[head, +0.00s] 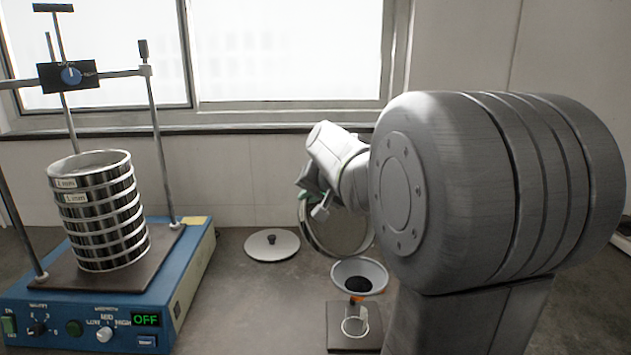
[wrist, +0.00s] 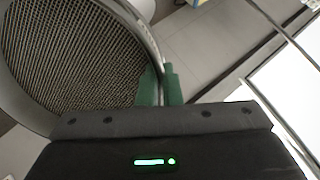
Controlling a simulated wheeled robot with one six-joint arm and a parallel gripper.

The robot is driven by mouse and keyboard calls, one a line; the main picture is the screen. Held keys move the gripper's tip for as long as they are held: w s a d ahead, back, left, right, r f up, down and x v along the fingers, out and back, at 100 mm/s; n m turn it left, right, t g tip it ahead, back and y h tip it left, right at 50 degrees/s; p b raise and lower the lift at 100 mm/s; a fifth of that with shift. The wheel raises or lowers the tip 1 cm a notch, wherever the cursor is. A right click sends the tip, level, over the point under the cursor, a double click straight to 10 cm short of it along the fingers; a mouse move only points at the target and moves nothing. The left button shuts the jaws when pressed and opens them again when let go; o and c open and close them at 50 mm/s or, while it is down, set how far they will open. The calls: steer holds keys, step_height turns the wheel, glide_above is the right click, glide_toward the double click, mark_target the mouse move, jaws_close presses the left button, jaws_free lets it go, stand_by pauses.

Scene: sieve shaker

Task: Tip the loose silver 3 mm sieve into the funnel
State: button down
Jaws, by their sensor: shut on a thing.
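My gripper (head: 316,203) is shut on the rim of the silver sieve (head: 306,228). The sieve is steeply tilted, nearly on edge, above and slightly left of the funnel. In the wrist view the green fingers (wrist: 161,86) clasp its rim, and the sieve's mesh (wrist: 72,55) looks bare where it shows. Its size label is not readable. The pale funnel (head: 372,267) stands below the sieve, with a dark patch in its bowl; I cannot tell whether this is material or the opening. A clear jar (head: 355,322) is under the funnel. My arm hides part of the sieve's right side.
The blue shaker (head: 180,285) at left reads OFF and bears a tilted-looking stack of silver sieves (head: 105,215) between rods. A round lid (head: 272,246) lies on the bench between shaker and funnel. A dark base plate (head: 340,342) is under the jar.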

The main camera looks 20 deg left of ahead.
steer(key=shift+w+a+g+h+p, duration=0.35)
steer(key=shift+a+h+p, duration=0.25)
steer(key=shift+p, duration=1.4)
steer(key=shift+w+a+f+p, duration=0.15)
steer(key=shift+a+f+p, duration=0.15)
steer(key=shift+p, duration=0.3)
steer(key=shift+f, duration=0.2)
steer(key=shift+h, duration=0.3)
steer(key=shift+a+r+p, duration=0.1)
steer(key=shift+p, duration=0.65)
steer(key=shift+w+a+g+p, duration=0.15)
steer(key=shift+g+p, duration=0.1)
steer(key=shift+p, duration=0.3)
steer(key=f+h+p, duration=0.1)
steer(key=w+a+f+g+h+p, duration=0.1)
steer(key=f+p, duration=0.1)
steer(key=a+f+g+h+p, duration=0.1)
steer(key=p, duration=0.1)
steer(key=shift+w+a+f+h, duration=0.15)
steer(key=shift+w+f+h, duration=0.05)
steer(key=shift+h, duration=0.2)
